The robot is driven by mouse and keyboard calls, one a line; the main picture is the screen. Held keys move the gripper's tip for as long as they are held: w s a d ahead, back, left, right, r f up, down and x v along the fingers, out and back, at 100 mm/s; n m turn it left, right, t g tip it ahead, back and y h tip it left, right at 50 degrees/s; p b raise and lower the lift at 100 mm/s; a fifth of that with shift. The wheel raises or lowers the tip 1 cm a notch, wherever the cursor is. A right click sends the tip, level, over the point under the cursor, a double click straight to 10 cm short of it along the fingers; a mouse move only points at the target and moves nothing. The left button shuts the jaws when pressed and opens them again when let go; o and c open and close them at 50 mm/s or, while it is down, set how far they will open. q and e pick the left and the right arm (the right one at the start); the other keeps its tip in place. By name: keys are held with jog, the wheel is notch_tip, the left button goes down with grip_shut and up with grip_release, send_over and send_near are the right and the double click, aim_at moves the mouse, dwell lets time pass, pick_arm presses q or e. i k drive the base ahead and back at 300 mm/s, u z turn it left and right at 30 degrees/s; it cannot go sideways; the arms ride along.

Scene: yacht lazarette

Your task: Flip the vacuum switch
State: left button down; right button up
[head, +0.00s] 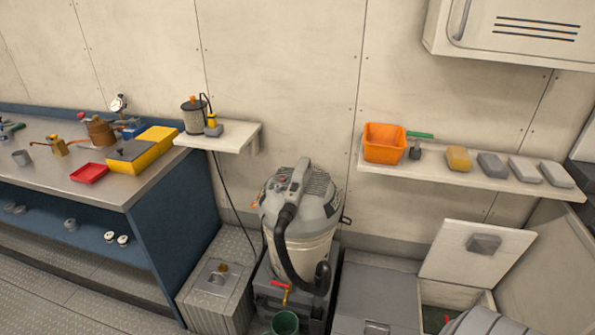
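The vacuum (312,232), a grey canister with a pale drum and a top handle, stands upright on a dark grey box in the middle of the head view. A black hose (280,240) curves down its front from the top. A small orange part (255,205) shows at the left edge of its lid, and a dark latch-like part at the right edge. I cannot tell which part is the switch. Neither of my grippers is in view.
A red-handled valve (284,290) and a green bucket (285,323) are below the vacuum. A workbench (150,190) with tools is left. A small shelf (240,133) and a longer shelf (400,175) are on the wall. An open hatch lid (470,262) stands right.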

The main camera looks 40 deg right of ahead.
aim_at(295, 186)
jog(key=z, duration=0.8)
jog(key=i, duration=1)
jog(key=z, duration=1.25)
jog(key=i, duration=0.2)
jog(key=z, duration=0.25)
